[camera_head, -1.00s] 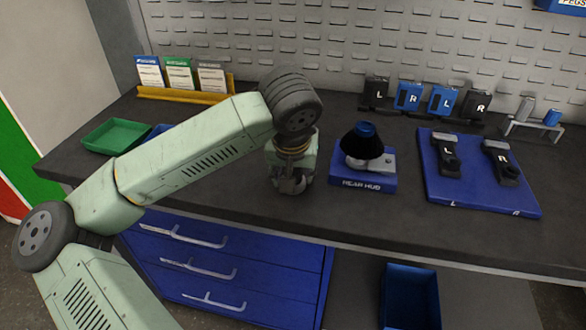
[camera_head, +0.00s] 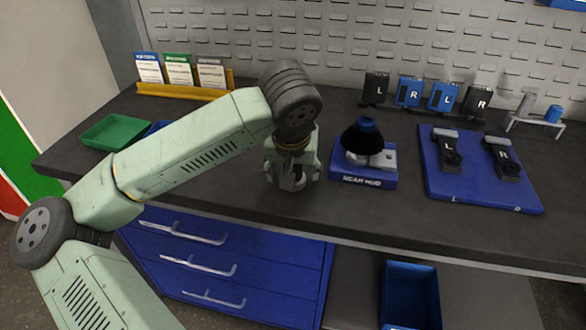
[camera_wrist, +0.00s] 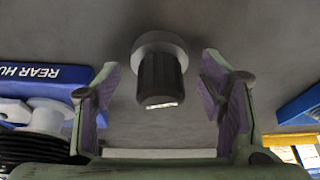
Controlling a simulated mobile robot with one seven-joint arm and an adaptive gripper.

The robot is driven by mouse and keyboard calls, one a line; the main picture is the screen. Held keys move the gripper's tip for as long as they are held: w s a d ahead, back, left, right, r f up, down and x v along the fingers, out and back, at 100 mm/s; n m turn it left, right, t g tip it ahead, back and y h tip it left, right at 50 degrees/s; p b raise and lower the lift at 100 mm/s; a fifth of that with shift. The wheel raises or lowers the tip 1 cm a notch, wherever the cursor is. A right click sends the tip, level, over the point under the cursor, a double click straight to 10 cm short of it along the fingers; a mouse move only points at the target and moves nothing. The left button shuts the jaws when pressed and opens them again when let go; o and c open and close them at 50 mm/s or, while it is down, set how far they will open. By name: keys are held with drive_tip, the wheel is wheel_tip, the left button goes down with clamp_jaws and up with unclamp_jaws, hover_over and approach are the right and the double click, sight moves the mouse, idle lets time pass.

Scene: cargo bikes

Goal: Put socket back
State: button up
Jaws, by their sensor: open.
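In the wrist view, a dark ribbed cylinder with a pale grey collar (camera_wrist: 160,72), which looks like the socket, is on the dark bench top. It sits between the fingers of my gripper (camera_wrist: 168,95), with a gap on each side. My gripper is open and holds nothing. In the head view, my gripper (camera_head: 292,182) is low over the bench, left of the rear hub stand, and the cylinder is hidden there. A small rack (camera_head: 535,127) at the far right carries a grey piece (camera_head: 526,103) and a blue piece (camera_head: 553,114).
The blue REAR HUB stand (camera_head: 362,178) with its black-topped part is close to the right of my gripper. A blue pedal board (camera_head: 480,190) lies farther right. Card holders (camera_head: 180,90) and a green tray (camera_head: 117,130) are at left. Drawers are below the front edge.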

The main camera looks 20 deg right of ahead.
drive_tip(key=shift+r+p, duration=0.3)
drive_tip(key=b+v, duration=0.2)
drive_tip(key=v, duration=0.9)
drive_tip(key=shift+s+r, duration=0.2)
drive_tip(key=shift+r, duration=0.15)
